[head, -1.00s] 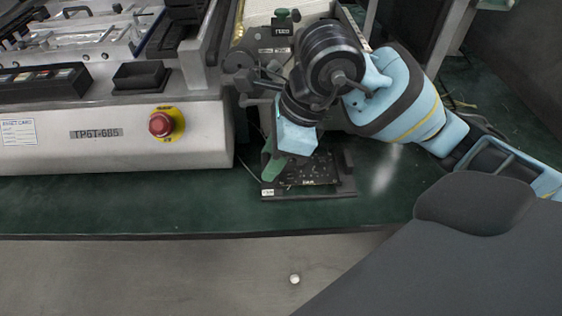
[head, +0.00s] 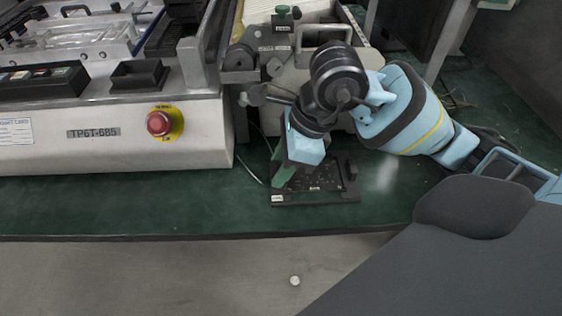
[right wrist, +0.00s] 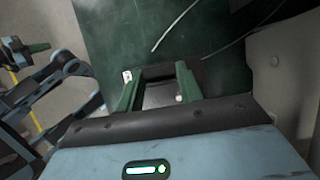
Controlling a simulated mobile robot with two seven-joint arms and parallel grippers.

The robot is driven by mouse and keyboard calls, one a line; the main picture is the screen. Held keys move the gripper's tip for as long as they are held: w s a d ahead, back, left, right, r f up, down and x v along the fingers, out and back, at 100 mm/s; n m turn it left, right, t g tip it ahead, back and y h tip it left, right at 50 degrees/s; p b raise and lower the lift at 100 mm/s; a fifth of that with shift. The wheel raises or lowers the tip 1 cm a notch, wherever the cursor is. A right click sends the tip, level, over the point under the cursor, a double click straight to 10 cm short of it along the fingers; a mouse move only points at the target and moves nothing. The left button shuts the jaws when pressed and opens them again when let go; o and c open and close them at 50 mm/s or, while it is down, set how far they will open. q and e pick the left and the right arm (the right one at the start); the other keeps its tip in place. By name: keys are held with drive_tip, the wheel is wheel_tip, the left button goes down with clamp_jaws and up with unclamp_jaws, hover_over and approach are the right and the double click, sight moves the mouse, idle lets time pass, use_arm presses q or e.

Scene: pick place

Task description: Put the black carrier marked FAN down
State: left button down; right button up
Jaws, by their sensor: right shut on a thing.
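The black carrier (head: 336,196) is a flat, dark plate with a small white label at its front left corner. It appears level at the green bench top, near the front edge; I cannot tell whether it fully rests there. My right gripper (head: 281,178) is shut on its left part, green fingers pointing down, and hides some of it. In the right wrist view the carrier (right wrist: 160,72) shows as a dark strip by the green fingers (right wrist: 159,88).
A grey machine (head: 60,140) with a red stop button (head: 159,123) stands left of the carrier. Another device (head: 285,45) with reels stands behind it. Thin cables lie on the bench. Bare green bench (head: 385,190) lies to the carrier's right.

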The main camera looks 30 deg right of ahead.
drive_tip(key=o, duration=0.8)
drive_tip(key=shift+f, duration=0.1)
drive_tip(key=shift+o, duration=1)
drive_tip(key=shift+d+r, duration=0.1)
drive_tip(key=shift+r, duration=0.35)
drive_tip(key=p+v, duration=0.2)
drive_tip(key=v, duration=0.9)
drive_tip(key=shift+r, duration=0.2)
drive_tip(key=shift+s, duration=0.1)
